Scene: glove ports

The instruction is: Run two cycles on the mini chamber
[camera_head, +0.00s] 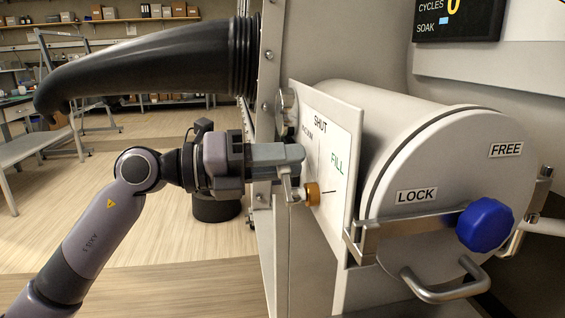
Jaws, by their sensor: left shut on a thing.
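The mini chamber (400,110) is a pale cylinder with a round door (440,180) at its right end. A metal bar with a blue knob (485,225) crosses the door, between the LOCK and FREE labels. A white valve panel (335,135) reads SHUT and FILL, plus a third label partly hidden by its angle. My left gripper (291,172) is at the panel's left, shut on a valve handle. The jaws mostly hide this handle; a brass-coloured hub (305,194) shows just below them. My right gripper is not in view.
A dark display (455,20) at the top right shows CYCLES and SOAK, its digit cut by the frame edge. A black glove sleeve (150,68) juts left above my left arm. A curved door handle (440,288) sticks out below the bar. Open floor lies left.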

